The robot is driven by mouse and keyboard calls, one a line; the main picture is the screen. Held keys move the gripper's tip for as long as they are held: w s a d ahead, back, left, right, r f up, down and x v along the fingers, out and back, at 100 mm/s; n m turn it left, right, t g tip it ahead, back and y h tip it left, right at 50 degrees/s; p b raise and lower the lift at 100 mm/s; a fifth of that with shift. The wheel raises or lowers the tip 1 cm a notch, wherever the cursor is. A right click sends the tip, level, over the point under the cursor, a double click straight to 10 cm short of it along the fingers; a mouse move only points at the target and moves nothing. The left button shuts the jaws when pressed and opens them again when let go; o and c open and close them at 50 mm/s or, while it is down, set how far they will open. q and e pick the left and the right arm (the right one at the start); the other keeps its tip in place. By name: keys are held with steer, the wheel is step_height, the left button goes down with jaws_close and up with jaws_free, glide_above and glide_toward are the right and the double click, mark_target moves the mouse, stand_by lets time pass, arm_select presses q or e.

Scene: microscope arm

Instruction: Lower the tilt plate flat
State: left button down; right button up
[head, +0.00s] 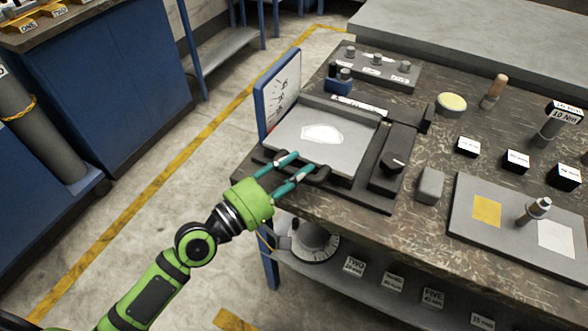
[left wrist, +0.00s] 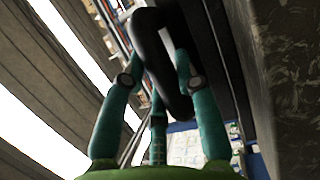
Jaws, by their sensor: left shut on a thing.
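The tilt plate (head: 355,151) is a grey plate with a white patch, on a dark base (head: 369,197) at the table's near left corner. It looks low over the base; I cannot tell whether it lies fully flat. A black loop handle (head: 318,180) is at its near edge. My left gripper (head: 299,166) reaches in from the front left and is shut on this handle. In the left wrist view the teal fingers close around the black handle (left wrist: 151,48). My right gripper is not in view.
A blue-backed dial board (head: 281,92) stands upright just left of the plate. A dark clamp block (head: 391,170) and a grey block (head: 430,185) stand to its right. A grey board (head: 475,238) with coloured patches lies at the right. Open floor is at the left.

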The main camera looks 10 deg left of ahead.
arm_select(q)
steer(key=c, duration=0.9)
jaws_free()
steer(key=v, duration=1.2)
